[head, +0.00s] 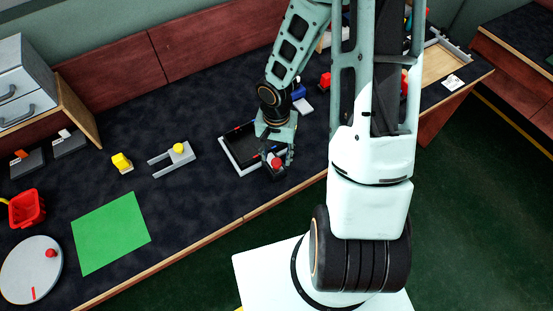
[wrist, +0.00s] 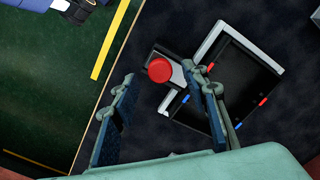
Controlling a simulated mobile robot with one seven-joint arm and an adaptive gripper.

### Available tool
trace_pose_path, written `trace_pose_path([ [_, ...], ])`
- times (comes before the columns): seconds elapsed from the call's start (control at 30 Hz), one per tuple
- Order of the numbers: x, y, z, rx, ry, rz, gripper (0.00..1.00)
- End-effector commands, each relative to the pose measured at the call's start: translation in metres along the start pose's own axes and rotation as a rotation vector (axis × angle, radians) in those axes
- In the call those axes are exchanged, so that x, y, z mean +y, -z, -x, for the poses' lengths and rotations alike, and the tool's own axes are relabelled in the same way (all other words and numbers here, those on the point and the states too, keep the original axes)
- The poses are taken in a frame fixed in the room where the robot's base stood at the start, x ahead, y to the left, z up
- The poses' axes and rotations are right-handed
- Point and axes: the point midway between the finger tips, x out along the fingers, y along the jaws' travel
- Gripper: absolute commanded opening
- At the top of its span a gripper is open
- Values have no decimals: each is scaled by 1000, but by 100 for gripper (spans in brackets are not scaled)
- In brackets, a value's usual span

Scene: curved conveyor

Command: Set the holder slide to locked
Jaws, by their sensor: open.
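A dark square holder with a pale L-shaped edge (head: 229,158) lies on the bench beneath my gripper; its pale edge also shows in the wrist view (wrist: 211,40). Small red and blue marks sit along its sides. A red round knob (wrist: 159,70) on a dark block with a grey part stands at the holder's corner; the knob also shows in the head view (head: 276,163). I take this as the slide; no locked marking is readable. My gripper (wrist: 158,76) is open, with its fingers on either side of the knob in the wrist view. Contact cannot be told.
A grey forked piece with a yellow knob (head: 178,148) and a yellow block (head: 121,162) lie left of the holder. A green mat (head: 110,233), red bin (head: 27,208) and white disc (head: 30,268) are further left. A blue object (head: 298,91) stands behind. The bench's front edge is close.

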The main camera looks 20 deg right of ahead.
Motion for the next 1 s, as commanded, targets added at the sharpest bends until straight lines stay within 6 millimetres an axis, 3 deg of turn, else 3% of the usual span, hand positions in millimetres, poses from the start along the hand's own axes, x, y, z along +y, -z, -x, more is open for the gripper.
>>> trace_pose_path([
  [0.2,0,0,-22,0,0,-1,42],
  [0.53,0,1,-25,2,1,-1,42],
  [0.9,0,1,-25,2,1,-1,2],
  [1.0,0,1,-25,2,1,-1,0],
])
